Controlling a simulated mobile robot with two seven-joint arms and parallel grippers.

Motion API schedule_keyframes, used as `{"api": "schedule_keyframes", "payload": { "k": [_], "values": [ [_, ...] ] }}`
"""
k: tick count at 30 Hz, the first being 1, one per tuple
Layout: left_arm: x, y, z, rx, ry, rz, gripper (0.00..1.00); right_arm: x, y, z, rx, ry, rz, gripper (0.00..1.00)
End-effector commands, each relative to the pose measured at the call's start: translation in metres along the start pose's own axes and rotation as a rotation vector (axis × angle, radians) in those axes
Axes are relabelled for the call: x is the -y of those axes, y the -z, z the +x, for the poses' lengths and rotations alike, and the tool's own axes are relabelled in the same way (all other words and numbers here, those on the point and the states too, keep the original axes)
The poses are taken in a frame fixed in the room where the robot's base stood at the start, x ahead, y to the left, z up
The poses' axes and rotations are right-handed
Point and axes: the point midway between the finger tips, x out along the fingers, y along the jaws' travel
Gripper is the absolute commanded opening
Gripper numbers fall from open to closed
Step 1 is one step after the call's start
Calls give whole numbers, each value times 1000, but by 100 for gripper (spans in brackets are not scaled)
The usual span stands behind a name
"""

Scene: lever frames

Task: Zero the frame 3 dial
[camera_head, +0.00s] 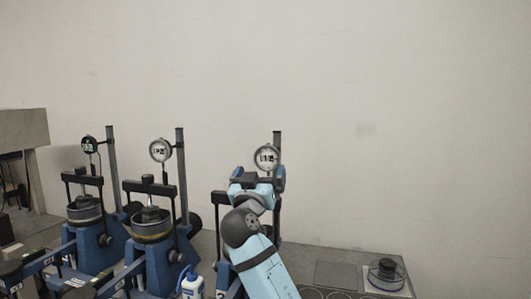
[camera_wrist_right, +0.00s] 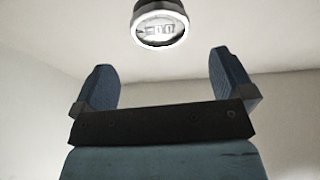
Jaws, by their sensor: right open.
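The rightmost of three blue lever frames has a round dial (camera_head: 266,157) with a pale face on an upright post. The dial also shows in the right wrist view (camera_wrist_right: 160,22), with a small digital readout too blurred to read surely. My right gripper (camera_head: 258,174) is just below this dial in the head view, its arm hiding much of the frame. In the right wrist view its two fingers (camera_wrist_right: 165,80) are wide apart with nothing between them, and the dial appears beyond them. My left gripper is not in view.
Two more lever frames with a middle dial (camera_head: 160,150) and a left dial (camera_head: 89,145) stand to the left. A white and blue bottle (camera_head: 191,284) stands in front. The wall behind is bare.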

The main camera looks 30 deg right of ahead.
Motion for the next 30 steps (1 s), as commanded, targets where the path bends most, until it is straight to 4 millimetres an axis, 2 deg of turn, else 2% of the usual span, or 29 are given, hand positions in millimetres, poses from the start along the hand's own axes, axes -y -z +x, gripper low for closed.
{"api": "schedule_keyframes", "payload": {
  "k": [1,6,12,18,26,27,30],
  "values": [
    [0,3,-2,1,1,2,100,-1,3,14,-2,-3,-4,100],
    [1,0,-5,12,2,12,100,-1,3,50,-2,-1,-4,100],
    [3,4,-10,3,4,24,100,0,1,81,-1,1,-3,100],
    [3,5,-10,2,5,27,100,0,0,93,0,2,-1,100],
    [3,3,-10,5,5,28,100,0,-1,94,0,2,-1,100],
    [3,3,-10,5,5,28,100,0,-1,94,0,2,-1,95],
    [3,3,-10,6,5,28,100,0,-1,94,0,2,-1,72]
  ]
}}
